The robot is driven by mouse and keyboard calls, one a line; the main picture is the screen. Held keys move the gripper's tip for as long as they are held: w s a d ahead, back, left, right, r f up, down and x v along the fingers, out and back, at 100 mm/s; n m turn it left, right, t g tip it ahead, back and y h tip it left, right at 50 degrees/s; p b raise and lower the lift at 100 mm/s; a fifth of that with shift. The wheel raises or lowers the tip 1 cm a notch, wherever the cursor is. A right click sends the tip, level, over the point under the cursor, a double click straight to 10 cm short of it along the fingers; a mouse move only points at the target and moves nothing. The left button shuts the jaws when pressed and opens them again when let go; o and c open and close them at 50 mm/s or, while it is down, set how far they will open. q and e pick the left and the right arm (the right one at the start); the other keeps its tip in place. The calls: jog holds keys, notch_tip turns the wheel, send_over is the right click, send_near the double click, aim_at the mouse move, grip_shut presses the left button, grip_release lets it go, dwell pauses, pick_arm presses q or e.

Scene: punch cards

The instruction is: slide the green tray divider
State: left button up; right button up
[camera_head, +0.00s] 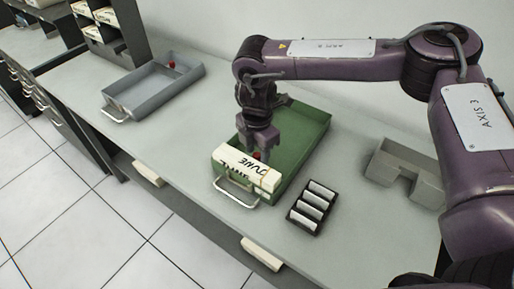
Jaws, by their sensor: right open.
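The green tray (318,128) sits on the grey counter, with its wire handle toward the front left. Cream card packs with black lettering (243,172) stand at the tray's handle end. A small red part (257,155), perhaps the knob of the tray's divider, shows just behind the cards. The divider itself is mostly hidden by the cards and my gripper. My right gripper (262,149) points down over the tray, right behind the cards at the red part. It is open; whether it touches the red part I cannot tell. My left gripper is not in view.
A grey tray (150,92) with a red part at its back lies at the upper left. A dark rack with several white labels (313,207) lies right of the green tray's handle. A notched grey block (405,172) stands farther right. Free counter lies between the trays.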

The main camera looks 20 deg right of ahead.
jog(key=shift+f, duration=0.1)
jog(key=c, duration=0.5)
grip_shut()
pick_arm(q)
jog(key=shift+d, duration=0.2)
